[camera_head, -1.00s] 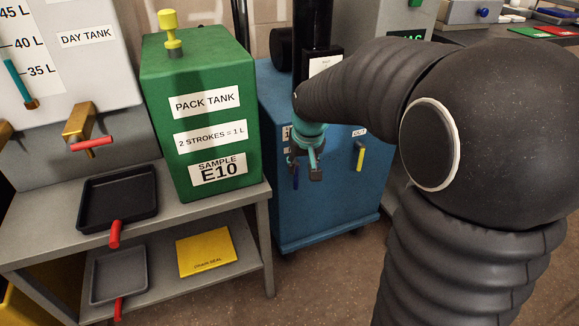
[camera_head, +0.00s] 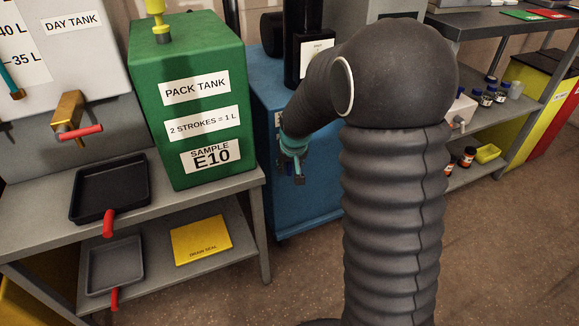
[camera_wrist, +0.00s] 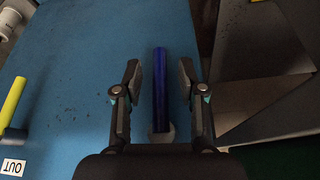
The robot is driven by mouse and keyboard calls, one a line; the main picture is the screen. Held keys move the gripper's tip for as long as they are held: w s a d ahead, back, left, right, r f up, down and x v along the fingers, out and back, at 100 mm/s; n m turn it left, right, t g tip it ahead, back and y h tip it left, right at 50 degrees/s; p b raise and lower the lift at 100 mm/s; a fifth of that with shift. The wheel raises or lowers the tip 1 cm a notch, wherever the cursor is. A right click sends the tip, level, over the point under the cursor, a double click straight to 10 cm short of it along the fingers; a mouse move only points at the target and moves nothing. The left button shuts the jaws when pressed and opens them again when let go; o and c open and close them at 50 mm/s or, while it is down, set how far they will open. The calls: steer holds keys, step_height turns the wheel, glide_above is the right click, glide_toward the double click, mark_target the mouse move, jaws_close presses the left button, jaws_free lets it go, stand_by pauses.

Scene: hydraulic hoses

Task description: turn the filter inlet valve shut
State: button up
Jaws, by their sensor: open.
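The filter inlet valve's blue lever (camera_wrist: 160,92) is in the middle of the wrist view. It runs straight from a pale hub at its lower end, along the face of the blue filter cabinet (camera_wrist: 90,60). My gripper (camera_wrist: 160,76) is open, with one finger on each side of the lever. Gaps show between both fingers and the lever, so I see no grip on it. In the head view my gripper (camera_head: 297,178) is at the front of the blue cabinet (camera_head: 315,208); the lever cannot be made out there.
A yellow lever (camera_wrist: 13,103) beside an upside-down OUT label (camera_wrist: 13,167) is left in the wrist view. In the head view, the green pack tank (camera_head: 190,65) stands on a grey bench (camera_head: 235,185) left of the cabinet. Floor (camera_head: 500,240) is clear at right.

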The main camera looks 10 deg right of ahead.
steer(key=shift+w+f, duration=0.2)
steer(key=shift+f, duration=0.15)
jaws_close()
